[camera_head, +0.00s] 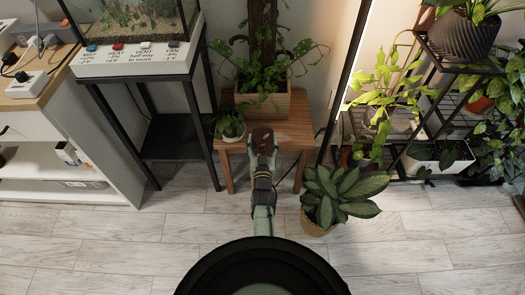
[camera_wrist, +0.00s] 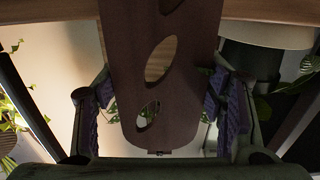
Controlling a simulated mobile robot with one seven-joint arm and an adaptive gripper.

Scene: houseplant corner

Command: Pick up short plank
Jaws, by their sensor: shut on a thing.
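The short plank (camera_wrist: 183,85) is a dark brown board with a rounded end and several oval holes. In the wrist view it runs from the top edge down between the two fingers of my gripper (camera_wrist: 160,98). The purple pads lie against its left and right edges, so my gripper is shut on it. In the head view the plank (camera_head: 263,138) shows small at the tips of my gripper (camera_head: 262,150), over the front part of the wooden plant bench (camera_head: 293,132). I cannot tell whether it touches the bench top.
A wooden planter (camera_head: 275,107) stands on the bench behind the plank, and a small potted plant (camera_head: 229,126) is at its left. A leafy plant in a woven pot (camera_head: 317,225) stands on the floor to the right. A black-legged terrarium stand (camera_head: 205,110) is to the left.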

